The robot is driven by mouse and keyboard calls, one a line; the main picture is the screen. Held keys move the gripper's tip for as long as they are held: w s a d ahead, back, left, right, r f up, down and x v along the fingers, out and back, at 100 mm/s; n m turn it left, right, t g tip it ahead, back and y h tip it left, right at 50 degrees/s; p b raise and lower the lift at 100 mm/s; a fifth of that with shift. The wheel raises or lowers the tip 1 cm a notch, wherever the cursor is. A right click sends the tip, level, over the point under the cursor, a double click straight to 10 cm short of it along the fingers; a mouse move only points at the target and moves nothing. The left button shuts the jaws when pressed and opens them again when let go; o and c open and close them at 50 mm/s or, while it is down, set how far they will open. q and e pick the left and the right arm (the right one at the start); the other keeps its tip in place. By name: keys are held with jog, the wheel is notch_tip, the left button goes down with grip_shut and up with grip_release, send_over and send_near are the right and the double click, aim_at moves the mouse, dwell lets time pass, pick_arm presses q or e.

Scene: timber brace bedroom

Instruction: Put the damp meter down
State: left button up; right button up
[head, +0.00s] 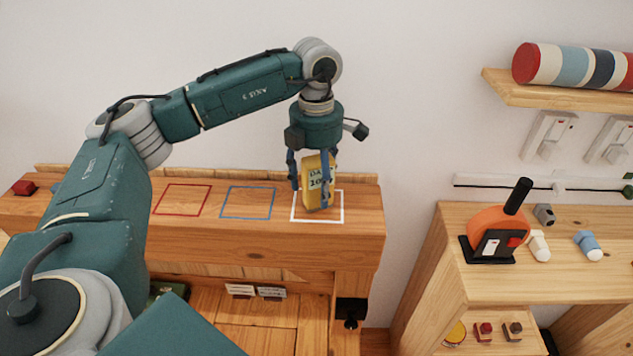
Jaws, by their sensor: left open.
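The damp meter (315,181) is a yellow block with a pale label that carries dark lettering. It stands upright within the white outlined square (335,219) at the right end of the wooden shelf top. My left gripper (311,187) points down over it, with its blue fingers on either side of the meter. The fingers are open around it; whether they touch its sides I cannot tell. The meter's base looks to rest on the wood. My right gripper does not show.
A red outlined square (182,200) and a blue one (247,203) lie empty to the left. A red block (24,187) sits at the far left. On the right, a wooden cabinet (460,218) bears an orange device (497,228). A striped roll (570,66) lies on a wall shelf.

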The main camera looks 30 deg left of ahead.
aim_at(316, 156)
pick_arm(q)
jog(key=shift+r, duration=0.55)
notch_tip(316, 156, up, 10)
jog(key=shift+b, duration=0.6)
jog(key=shift+r, duration=0.65)
